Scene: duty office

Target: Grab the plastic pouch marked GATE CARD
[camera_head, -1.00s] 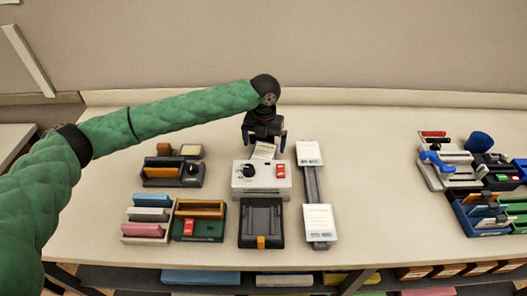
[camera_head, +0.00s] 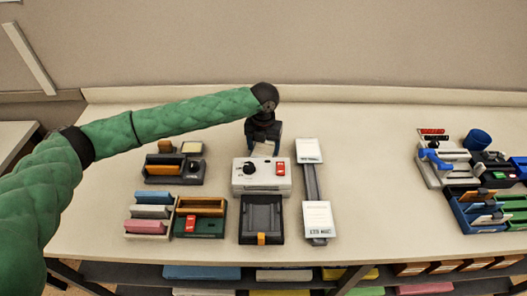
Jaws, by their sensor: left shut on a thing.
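My left gripper (camera_head: 264,146) is shut on a small whitish flat piece (camera_head: 262,149), which looks like a plastic pouch. The piece sits between the fingers just behind a white machine (camera_head: 248,189) with a black knob and a red switch. Its marking is too small to read, so I cannot tell whether it says GATE CARD. I cannot tell whether it still touches the machine. Two other white card-like pieces lie on a grey rail to the right, one at the far end (camera_head: 309,150) and one at the near end (camera_head: 318,217). My right gripper is out of view.
A black tray with an orange tab (camera_head: 262,222) stands in front of the machine. Desk organisers (camera_head: 173,167) and coloured blocks (camera_head: 148,227) are on the left. More holders (camera_head: 478,212) stand far right. The table (camera_head: 375,185) is clear between the rail and these.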

